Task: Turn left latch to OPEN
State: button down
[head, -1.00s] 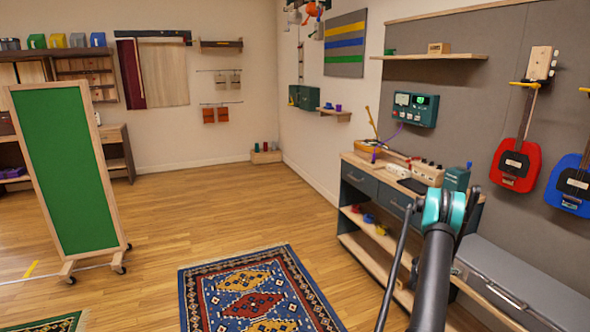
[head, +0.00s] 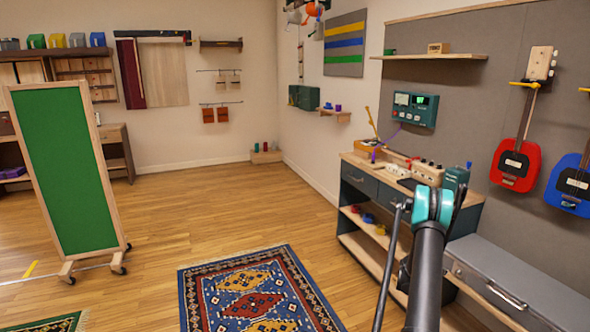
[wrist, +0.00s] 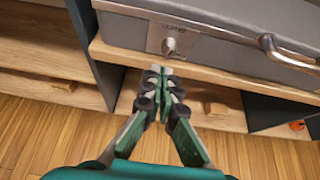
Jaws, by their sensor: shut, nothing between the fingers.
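The left latch (wrist: 171,45) is a small silvery knob on a plate with small lettering, on the front of a grey case (wrist: 215,47) in the wrist view. I cannot read the lettering. My gripper (wrist: 163,72) is shut and empty, with its fingertips just below the latch in the picture. Whether they touch it I cannot tell. The case also shows at the lower right of the head view (head: 520,276), where my arm hides part of its left end and my gripper is not visible.
A curved metal handle (wrist: 288,52) sticks out from the case to the right of the latch. The case rests on a wooden shelf (wrist: 120,52). A dark upright panel (wrist: 92,45) stands to its left. A workbench (head: 365,165) stands beyond my arm.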

jog(key=shift+w+d, duration=0.4)
jog(key=shift+d, duration=0.65)
jog(key=shift+w+d, duration=0.45)
jog(key=shift+d, duration=0.55)
jog(key=shift+w+d, duration=0.4)
jog(key=shift+d, duration=0.65)
jog(key=shift+s+f, duration=0.1)
jog(key=shift+f, duration=0.1)
jog(key=shift+s+d+r, duration=0.1)
jog(key=shift+s+d, duration=0.2)
jog(key=shift+s, duration=0.25)
jog(key=shift+s+d, duration=0.15)
jog(key=shift+s, duration=0.3)
jog(key=shift+s+r, duration=0.1)
jog(key=shift+r, duration=0.15)
jog(key=a, duration=0.1)
jog(key=s+a, duration=0.1)
jog(key=a, duration=0.1)
jog(key=s+a, duration=0.1)
jog(key=a, duration=0.1)
jog(key=shift+s+a, duration=0.15)
jog(key=shift+a, duration=0.1)
